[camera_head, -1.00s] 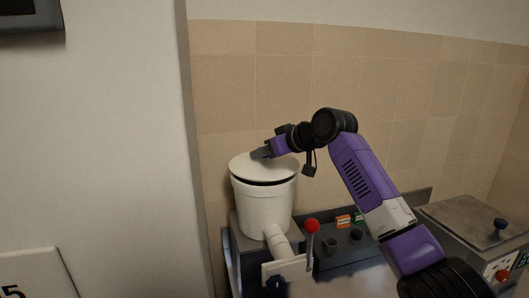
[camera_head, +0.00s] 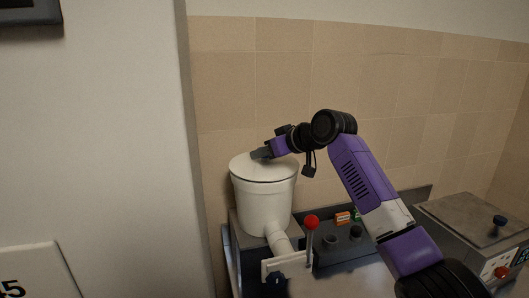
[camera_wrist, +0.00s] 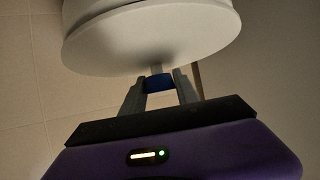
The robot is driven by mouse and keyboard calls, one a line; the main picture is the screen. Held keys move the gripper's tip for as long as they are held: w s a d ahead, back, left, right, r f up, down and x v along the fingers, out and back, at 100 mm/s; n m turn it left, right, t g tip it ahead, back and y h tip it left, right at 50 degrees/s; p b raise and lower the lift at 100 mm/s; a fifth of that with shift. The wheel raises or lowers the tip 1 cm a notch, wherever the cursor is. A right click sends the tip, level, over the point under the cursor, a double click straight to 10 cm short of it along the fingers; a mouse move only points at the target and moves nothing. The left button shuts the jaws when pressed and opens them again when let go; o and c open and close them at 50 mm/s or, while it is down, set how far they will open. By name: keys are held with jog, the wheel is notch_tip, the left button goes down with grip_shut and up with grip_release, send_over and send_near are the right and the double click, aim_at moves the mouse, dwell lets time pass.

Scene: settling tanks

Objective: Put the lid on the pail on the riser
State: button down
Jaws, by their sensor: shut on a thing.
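The lid (camera_head: 272,168) is a pale round disc lying over the mouth of the white pail (camera_head: 262,207). It looks level, and only a thin dark line shows between it and the pail's rim; I cannot tell whether they touch all round. The pail stands upright on the grey riser (camera_head: 239,240). My gripper (camera_head: 262,153) is above the lid, shut on its knob. In the wrist view my gripper (camera_wrist: 159,88) is shut on the blue knob (camera_wrist: 158,82), with the lid's pale face (camera_wrist: 150,55) filling the top. The pail's far side is hidden.
A lever with a red ball (camera_head: 312,222) and a white pipe (camera_head: 281,244) stand in front of the pail. A dark tray (camera_head: 335,256) with small orange and green items (camera_head: 343,217) is to the right. A metal-topped box (camera_head: 465,218) stands farther right. A wall edge is close on the left.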

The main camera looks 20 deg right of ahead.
jog(key=shift+f, duration=0.3)
dwell(0.4)
jog(key=c, duration=0.8)
grip_release()
jog(key=shift+c, duration=0.2)
jog(key=o, duration=0.5)
jog(key=shift+r, duration=0.1)
jog(key=shift+r+p, duration=2.75)
jog(key=shift+r, duration=0.65)
